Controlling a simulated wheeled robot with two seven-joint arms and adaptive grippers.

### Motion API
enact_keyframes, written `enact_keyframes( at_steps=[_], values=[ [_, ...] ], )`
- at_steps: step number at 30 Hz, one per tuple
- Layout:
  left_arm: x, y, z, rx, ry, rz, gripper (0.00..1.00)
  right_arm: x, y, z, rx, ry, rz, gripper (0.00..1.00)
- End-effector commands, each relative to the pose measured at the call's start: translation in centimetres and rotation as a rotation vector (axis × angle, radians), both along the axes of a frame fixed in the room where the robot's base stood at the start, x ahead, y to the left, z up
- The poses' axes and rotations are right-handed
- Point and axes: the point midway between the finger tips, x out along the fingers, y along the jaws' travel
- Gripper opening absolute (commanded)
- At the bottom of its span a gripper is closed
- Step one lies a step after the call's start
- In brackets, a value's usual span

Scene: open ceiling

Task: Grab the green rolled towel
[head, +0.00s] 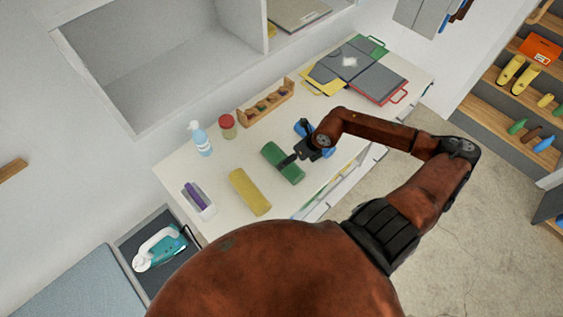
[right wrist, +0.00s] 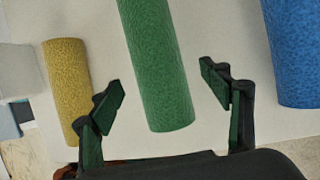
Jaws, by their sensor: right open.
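The green rolled towel (head: 284,164) lies on the white table between a yellow rolled towel (head: 249,192) and a blue rolled towel, which is mostly hidden by my right arm. My right gripper (head: 290,160) is over the green towel in the head view. In the right wrist view, its open fingers (right wrist: 165,88) stand on either side of the near end of the green towel (right wrist: 160,70), apart from it. The yellow towel (right wrist: 68,85) is left of the fingers there, and the blue towel (right wrist: 295,55) is right. My left gripper is not in view.
On the table (head: 178,168) stand a spray bottle (head: 201,140), a red-lidded jar (head: 228,126), a wooden rack (head: 266,103) and a white tray with a purple item (head: 195,196). Flat grey folders (head: 375,82) lie at the far end.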

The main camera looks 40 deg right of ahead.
Motion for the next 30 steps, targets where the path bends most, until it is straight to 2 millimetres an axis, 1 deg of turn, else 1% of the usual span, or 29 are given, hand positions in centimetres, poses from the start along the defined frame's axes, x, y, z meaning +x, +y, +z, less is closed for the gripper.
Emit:
enact_keyframes(
  at_steps=[5, 9, 12, 18, 20, 30],
  values=[
    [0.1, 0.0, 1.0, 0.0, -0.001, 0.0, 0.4, 1.4, 1.0, -1.8, 0.006, -0.002, 0.001, 0.71],
    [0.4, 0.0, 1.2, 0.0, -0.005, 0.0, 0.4, 2.0, 1.3, -3.5, 0.004, -0.001, 0.001, 0.71],
    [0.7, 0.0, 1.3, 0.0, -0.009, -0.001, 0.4, 2.2, 1.5, -4.0, 0.004, -0.002, 0.004, 0.71],
    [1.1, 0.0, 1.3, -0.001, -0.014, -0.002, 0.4, 2.2, 1.5, -4.0, 0.003, -0.002, 0.004, 0.71],
    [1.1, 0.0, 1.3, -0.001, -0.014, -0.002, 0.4, 2.2, 1.5, -4.0, 0.003, -0.002, 0.004, 0.68],
    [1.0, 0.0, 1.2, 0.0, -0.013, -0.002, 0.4, 2.2, 1.5, -4.0, 0.003, -0.001, 0.004, 0.44]
  ],
)
